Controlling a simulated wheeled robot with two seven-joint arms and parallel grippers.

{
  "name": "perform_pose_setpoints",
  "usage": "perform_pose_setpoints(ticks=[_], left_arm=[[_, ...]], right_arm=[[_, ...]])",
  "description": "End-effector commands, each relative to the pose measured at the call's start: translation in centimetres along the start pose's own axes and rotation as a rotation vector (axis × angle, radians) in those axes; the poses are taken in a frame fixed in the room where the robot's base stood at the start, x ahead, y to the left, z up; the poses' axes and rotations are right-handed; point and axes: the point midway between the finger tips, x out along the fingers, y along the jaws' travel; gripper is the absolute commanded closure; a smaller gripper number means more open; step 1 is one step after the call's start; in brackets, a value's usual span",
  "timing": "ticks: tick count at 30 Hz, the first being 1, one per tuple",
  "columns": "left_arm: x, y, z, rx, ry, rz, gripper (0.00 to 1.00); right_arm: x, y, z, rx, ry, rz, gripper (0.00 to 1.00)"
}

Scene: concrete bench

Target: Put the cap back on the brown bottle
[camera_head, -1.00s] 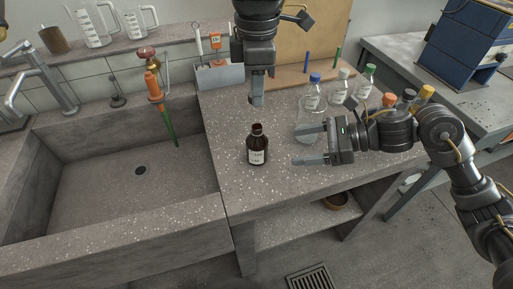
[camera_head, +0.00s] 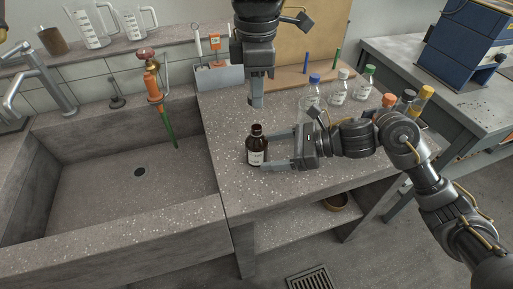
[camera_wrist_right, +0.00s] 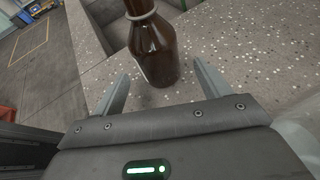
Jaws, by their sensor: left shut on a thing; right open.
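The brown bottle (camera_head: 256,153) stands upright on the bench with a white label and no cap on its neck. My right gripper (camera_head: 267,147) is open, with its fingers on either side of the bottle. In the right wrist view the bottle (camera_wrist_right: 153,45) stands between the two spread fingers (camera_wrist_right: 160,72), with gaps beside it. My left gripper (camera_head: 257,99) points down above and behind the bottle, apart from it. It is shut on the cap, which its fingertips hide.
A sink basin (camera_head: 120,185) lies left of the bench top (camera_head: 225,130). Clear bottles with coloured caps, including a blue-capped one (camera_head: 312,92), stand behind my right arm. A grey holder (camera_head: 218,77) stands at the back. The bench front edge is close to the bottle.

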Motion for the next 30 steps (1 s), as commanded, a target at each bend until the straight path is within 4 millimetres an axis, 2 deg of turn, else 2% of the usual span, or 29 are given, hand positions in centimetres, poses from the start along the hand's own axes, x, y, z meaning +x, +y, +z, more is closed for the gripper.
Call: perform_pose_setpoints(ticks=[3,9,22,30], left_arm=[[0.0,0.0,0.0,0.0,0.0,0.0,0.95],[0.0,0.0,0.0,0.0,0.0,0.0,0.95],[0.0,0.0,0.0,0.0,0.0,0.0,0.95],[0.0,0.0,0.0,0.0,0.0,0.0,0.95]], right_arm=[[2.0,0.1,0.1,0.002,-0.001,0.003,0.24],[4.0,0.0,0.0,0.002,-0.001,0.001,0.24],[4.7,0.0,0.0,0.0,0.001,0.0,0.24],[4.7,0.0,0.0,0.001,0.001,0.0,0.58]])
